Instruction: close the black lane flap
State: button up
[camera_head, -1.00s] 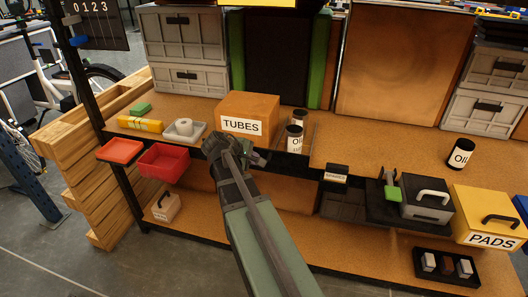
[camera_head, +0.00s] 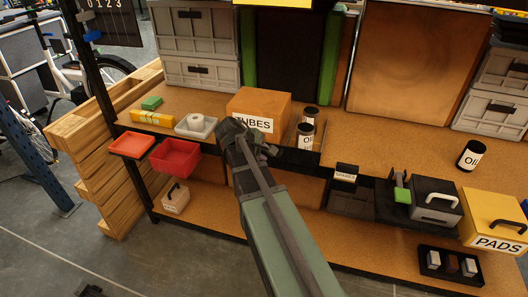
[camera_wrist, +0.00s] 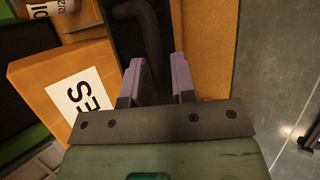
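The black lane flap seems to be the dark panel (camera_head: 297,160) at the bench's front edge, below the lane with the oil cans (camera_head: 306,135); I cannot tell its angle. In the wrist view a black surface (camera_wrist: 128,40) with a dark curved bar (camera_wrist: 152,35) lies just beyond my fingers. My gripper (camera_head: 264,148) is at the bench's front edge, before the TUBES box (camera_head: 262,101) and left of the dark panel. In the wrist view its fingers (camera_wrist: 166,65) are apart with nothing clearly held. Whether they touch the bar is unclear.
The TUBES box is close beside my fingers. A red bin (camera_head: 175,157) and orange tray (camera_head: 131,145) are at the left front. A grey-black box (camera_head: 436,201) and yellow PADS box (camera_head: 492,220) stand at the right. The bench top at right (camera_head: 400,140) is mostly clear.

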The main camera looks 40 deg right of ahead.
jog(key=p+v, duration=0.6)
jog(key=v, duration=0.3)
jog(key=shift+a+r, duration=0.15)
jog(key=shift+r, duration=0.05)
jog(key=s+a+r+m+y+p, duration=0.1)
jog(key=s+a+m+y+p, duration=0.2)
jog(key=a, duration=0.6)
jog(key=s+a+r+m+y+p, duration=0.2)
jog(key=s+a+m+y+p, duration=0.1)
jog(key=s+a, duration=0.4)
jog(key=a+y+p, duration=0.1)
jog(key=a+y, duration=0.1)
jog(key=a, duration=0.1)
jog(key=shift+s+r+p, duration=0.25)
jog(key=shift+s+p, duration=0.1)
jog(key=shift+s, duration=0.05)
